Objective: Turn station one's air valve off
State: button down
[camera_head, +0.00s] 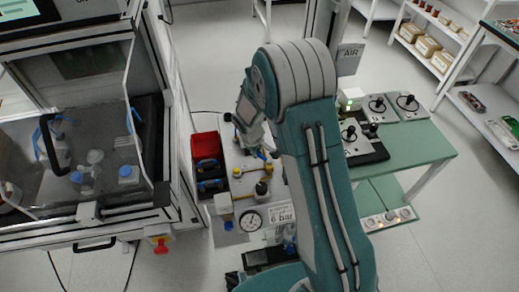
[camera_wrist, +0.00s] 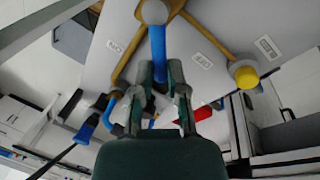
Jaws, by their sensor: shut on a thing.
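The air panel (camera_head: 233,184) is a pale board with brass pipes and a pressure gauge (camera_head: 251,220), left of my arm. In the wrist view, a blue valve lever (camera_wrist: 157,45) hangs from a round grey fitting (camera_wrist: 154,12) on the brass pipework. My gripper (camera_wrist: 160,78) is shut on the lower part of this blue lever. The lever lies along the picture's vertical, between the fingers. Small printed labels (camera_wrist: 203,62) sit beside the pipes; I cannot read them surely. In the head view my wrist covers much of the valve area.
A yellow knob (camera_wrist: 246,77) stands right of the lever. A red bin (camera_head: 207,160) sits left of the panel, beside a glazed cabinet (camera_head: 85,165). A green table (camera_head: 425,148) with joystick boxes stands right of my arm. An AIR sign (camera_head: 349,58) stands behind.

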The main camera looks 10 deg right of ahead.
jog(key=n, duration=0.1)
jog(key=s+n, duration=0.1)
jog(key=shift+a+f+n, duration=0.1)
jog(key=shift+a+n, duration=0.3)
jog(key=shift+s+a+n+t+y, duration=0.15)
jog(key=shift+s+n+y, duration=0.15)
jog(key=shift+n, duration=0.45)
jog(key=shift+s+a+n+t+y, duration=0.2)
jog(key=shift+s+n, duration=0.1)
jog(key=shift+n, duration=0.45)
jog(key=c, duration=0.7)
grip_release()
jog(key=r, duration=0.4)
jog(key=s+r, duration=0.1)
jog(key=r, duration=0.2)
jog(key=s+a+r, duration=0.1)
jog(key=r, duration=0.3)
jog(key=shift+r, duration=0.35)
